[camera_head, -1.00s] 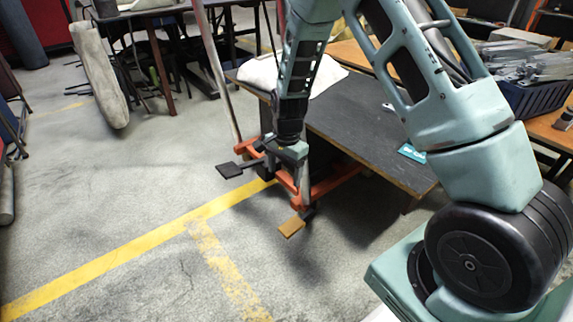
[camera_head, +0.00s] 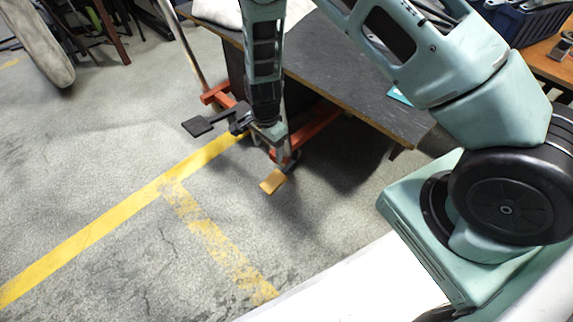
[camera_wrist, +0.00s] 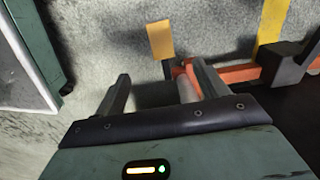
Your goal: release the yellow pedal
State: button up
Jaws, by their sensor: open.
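The yellow pedal (camera_head: 273,182) is a small flat plate low over the floor, at the front end of an orange frame (camera_head: 318,127) by the dark table. It also shows in the wrist view (camera_wrist: 160,39), beyond and between my two fingertips. My gripper (camera_head: 279,156) points down just above and behind the pedal in the head view. In the wrist view my gripper (camera_wrist: 160,76) is open, with nothing held between the fingers. A grey round post (camera_wrist: 187,88) of the frame stands close to the right finger. The head view hides part of the pedal's arm behind my gripper.
A black pedal (camera_head: 198,127) sticks out left of my gripper. The dark tabletop (camera_head: 345,75) overhangs on the right, its edge close to my arm. A yellow floor line (camera_head: 110,211) runs at left, and the floor in front is clear.

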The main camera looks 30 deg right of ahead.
aim_at(271, 183)
jog(key=f+b, duration=0.8)
jog(key=f, duration=1)
jog(key=shift+d+f+b, duration=0.1)
jog(key=shift+d+b, duration=0.1)
jog(key=shift+b, duration=0.15)
jog(key=c, duration=1.4)
jog(key=shift+r+y+p, duration=0.3)
jog(key=shift+r+p, duration=0.15)
jog(key=shift+p, duration=0.15)
jog(key=shift+r+y, duration=0.15)
jog(key=shift+y, duration=0.15)
